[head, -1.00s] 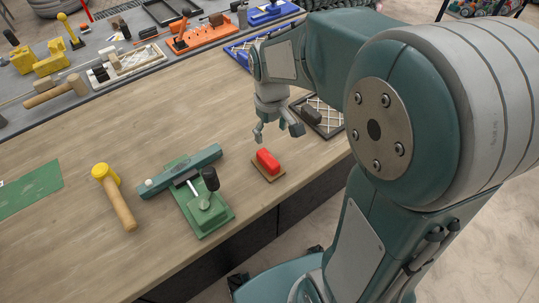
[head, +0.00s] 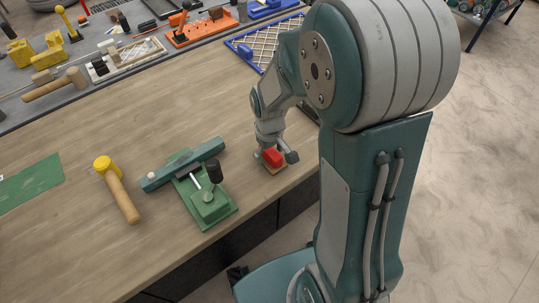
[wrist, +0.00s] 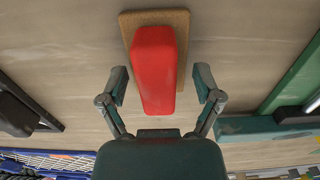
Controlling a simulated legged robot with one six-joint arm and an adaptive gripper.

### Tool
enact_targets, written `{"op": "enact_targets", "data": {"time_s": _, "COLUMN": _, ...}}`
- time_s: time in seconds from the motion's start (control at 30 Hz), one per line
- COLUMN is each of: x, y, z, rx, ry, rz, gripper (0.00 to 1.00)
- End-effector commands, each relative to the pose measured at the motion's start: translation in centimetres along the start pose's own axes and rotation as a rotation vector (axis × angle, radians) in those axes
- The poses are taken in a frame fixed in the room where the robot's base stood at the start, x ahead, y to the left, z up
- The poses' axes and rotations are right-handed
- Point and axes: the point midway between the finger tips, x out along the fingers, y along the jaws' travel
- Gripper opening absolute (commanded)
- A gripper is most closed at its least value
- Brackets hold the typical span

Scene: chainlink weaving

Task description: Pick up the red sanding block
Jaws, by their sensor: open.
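The red sanding block (head: 272,157) lies on the wooden bench near its front edge, on a thin tan base (wrist: 184,24). My gripper (head: 275,157) is down at the block in the head view and partly covers it. In the wrist view, the red block (wrist: 154,70) lies between the two fingers of my gripper (wrist: 161,84). The fingers are open, one on each side, with a gap to the block on both sides. The near end of the block is close to the palm.
A green clamp fixture (head: 208,205) stands left of the block, and a yellow-headed mallet (head: 117,190) lies further left. A green mat (head: 28,185) is at the far left. Tools and a blue-framed mesh tray (head: 255,52) sit at the back.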

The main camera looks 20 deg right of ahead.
Motion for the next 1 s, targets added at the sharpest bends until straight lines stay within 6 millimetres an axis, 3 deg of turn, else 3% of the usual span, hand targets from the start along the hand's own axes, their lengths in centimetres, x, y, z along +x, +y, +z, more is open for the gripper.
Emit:
{"op": "enact_targets", "data": {"time_s": 0.1, "x": 0.0, "y": 0.0, "z": 0.0, "rx": 0.000, "ry": 0.000, "rz": 0.000, "gripper": 0.83}}
{"op": "enact_targets", "data": {"time_s": 0.13, "x": -0.1, "y": 0.0, "z": 0.0, "rx": 0.000, "ry": 0.000, "rz": 0.000, "gripper": 0.74}}
{"op": "enact_targets", "data": {"time_s": 0.3, "x": -0.1, "y": 0.1, "z": 0.0, "rx": 0.000, "ry": 0.001, "rz": -0.001, "gripper": 0.00}}
{"op": "enact_targets", "data": {"time_s": 0.77, "x": -0.4, "y": 0.0, "z": 0.1, "rx": 0.000, "ry": -0.001, "rz": 0.000, "gripper": 0.00}}
{"op": "enact_targets", "data": {"time_s": 1.0, "x": -3.5, "y": 0.0, "z": 0.0, "rx": 0.000, "ry": 0.005, "rz": 0.002, "gripper": 0.00}}
